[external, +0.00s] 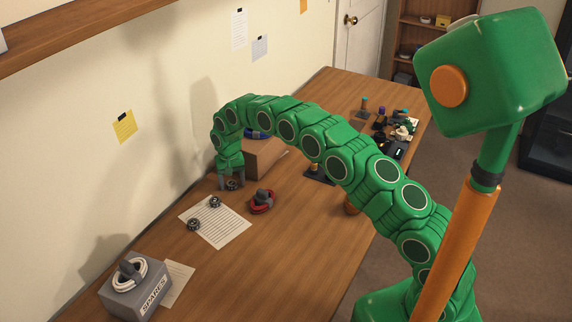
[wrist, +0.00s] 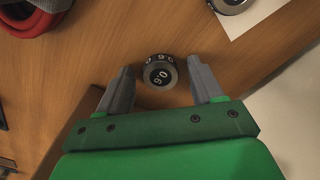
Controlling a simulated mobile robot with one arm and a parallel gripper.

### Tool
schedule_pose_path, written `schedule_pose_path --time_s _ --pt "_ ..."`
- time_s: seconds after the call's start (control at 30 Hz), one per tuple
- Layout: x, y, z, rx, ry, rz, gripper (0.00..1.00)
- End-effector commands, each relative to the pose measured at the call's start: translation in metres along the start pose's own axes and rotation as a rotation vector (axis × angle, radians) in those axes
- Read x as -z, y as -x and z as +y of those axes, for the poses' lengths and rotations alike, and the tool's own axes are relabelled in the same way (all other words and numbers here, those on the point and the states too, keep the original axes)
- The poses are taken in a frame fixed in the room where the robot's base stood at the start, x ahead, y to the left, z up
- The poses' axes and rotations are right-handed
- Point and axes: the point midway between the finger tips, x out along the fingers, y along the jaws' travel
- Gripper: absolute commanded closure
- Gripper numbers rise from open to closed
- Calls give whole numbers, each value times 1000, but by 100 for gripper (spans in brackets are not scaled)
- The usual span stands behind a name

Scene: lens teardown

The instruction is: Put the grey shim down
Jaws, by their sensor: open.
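A small round grey shim (wrist: 160,74) with a dark numbered rim stands on the bare wooden table, between the fingers of my gripper (wrist: 160,65). The fingers are open, with a visible gap on each side of it. In the external view my gripper (external: 231,182) points down beside the cardboard box, and the shim (external: 232,186) shows small and partly hidden between the fingertips. I cannot tell its number for sure.
Two similar dark round pieces (external: 193,224) (external: 215,202) lie on a printed sheet (external: 222,232). A red ring (external: 262,203) with a grey piece is to the right. A cardboard box (external: 262,160) stands close behind. A grey SPARES box (external: 136,290) is at front left.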

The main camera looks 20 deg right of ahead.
Motion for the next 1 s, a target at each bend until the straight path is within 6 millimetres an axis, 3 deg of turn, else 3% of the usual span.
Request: schedule_pose_path --time_s 0.27,0.8,1.0 --pt "1 17 0 1 0 3 34" --pt "1 108 0 2 0 3 34" --pt "0 122 0 0 1 1 34"
